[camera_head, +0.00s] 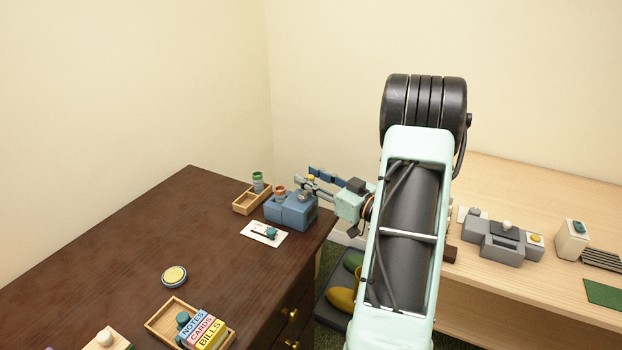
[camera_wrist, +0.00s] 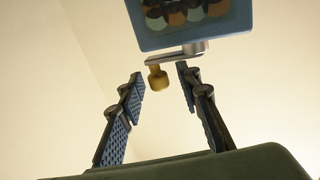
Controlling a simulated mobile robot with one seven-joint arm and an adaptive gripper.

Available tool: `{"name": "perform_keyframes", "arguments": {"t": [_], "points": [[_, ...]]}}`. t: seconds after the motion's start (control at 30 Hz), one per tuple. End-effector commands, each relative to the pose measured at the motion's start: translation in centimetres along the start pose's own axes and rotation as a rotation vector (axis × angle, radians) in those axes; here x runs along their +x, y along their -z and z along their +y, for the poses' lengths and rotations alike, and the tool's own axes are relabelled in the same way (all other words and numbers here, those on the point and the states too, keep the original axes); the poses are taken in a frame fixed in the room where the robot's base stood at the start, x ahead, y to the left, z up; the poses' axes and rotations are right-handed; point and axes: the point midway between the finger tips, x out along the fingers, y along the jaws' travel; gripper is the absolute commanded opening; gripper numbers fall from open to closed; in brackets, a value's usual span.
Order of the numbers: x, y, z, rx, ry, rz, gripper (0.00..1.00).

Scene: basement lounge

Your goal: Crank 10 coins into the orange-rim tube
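The blue coin machine (camera_head: 295,213) sits near the right edge of the dark desk. The orange-rim tube (camera_head: 280,194) stands upright at its left top; its contents are not visible. In the wrist view, the machine's blue body (camera_wrist: 160,39) has a window showing several round coins (camera_wrist: 185,14). Below it, a grey crank arm (camera_wrist: 176,55) carries a yellow knob (camera_wrist: 157,79). My gripper (camera_head: 308,180) is open at the machine's right side. In the wrist view, the knob appears between my two fingers (camera_wrist: 161,76), with gaps on both sides; contact is not visible.
A wooden tray (camera_head: 240,207) holding a green-rim tube (camera_head: 258,182) stands behind the machine. A white card (camera_head: 255,234) lies in front. A round tin (camera_head: 174,276) and file box (camera_head: 157,323) are nearer. A pale bench (camera_head: 480,171) with grey devices stands right, across a gap.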

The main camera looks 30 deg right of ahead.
Motion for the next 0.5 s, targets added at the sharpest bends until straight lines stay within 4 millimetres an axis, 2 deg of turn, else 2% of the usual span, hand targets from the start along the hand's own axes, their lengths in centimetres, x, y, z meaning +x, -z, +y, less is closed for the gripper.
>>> {"name": "perform_keyframes", "arguments": {"t": [0.1,0.37,0.5], "points": [[-0.02,0.0,0.0,0.0,0.0,0.0,0.3],[-0.04,0.0,0.0,0.0,0.0,0.0,0.02],[-0.05,0.0,0.0,0.0,0.0,0.0,0.0]]}}
